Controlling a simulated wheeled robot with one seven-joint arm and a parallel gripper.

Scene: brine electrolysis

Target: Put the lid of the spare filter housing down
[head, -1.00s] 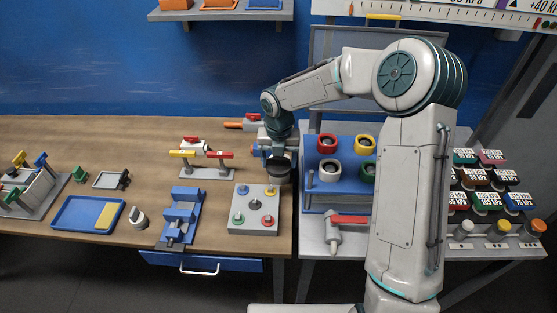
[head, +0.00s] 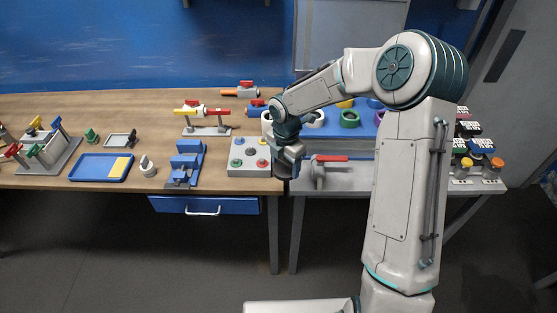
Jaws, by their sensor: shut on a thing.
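My gripper (head: 288,165) hangs pointing down at the front right corner of the wooden bench, by the gap to the grey table. It is shut on a dark piece, taken to be the lid (head: 282,172), of which only a little shows below the jaws. I cannot tell whether the lid touches a surface. I cannot make out the spare filter housing for certain; my arm hides part of the grey table.
A grey block with coloured knobs (head: 249,157) stands just left of my gripper. A red-handled valve (head: 322,170) stands to its right. Blue holder (head: 186,163), blue tray (head: 84,170) and a small grey fitting (head: 147,166) are farther left. Bare wood (head: 222,180) lies between.

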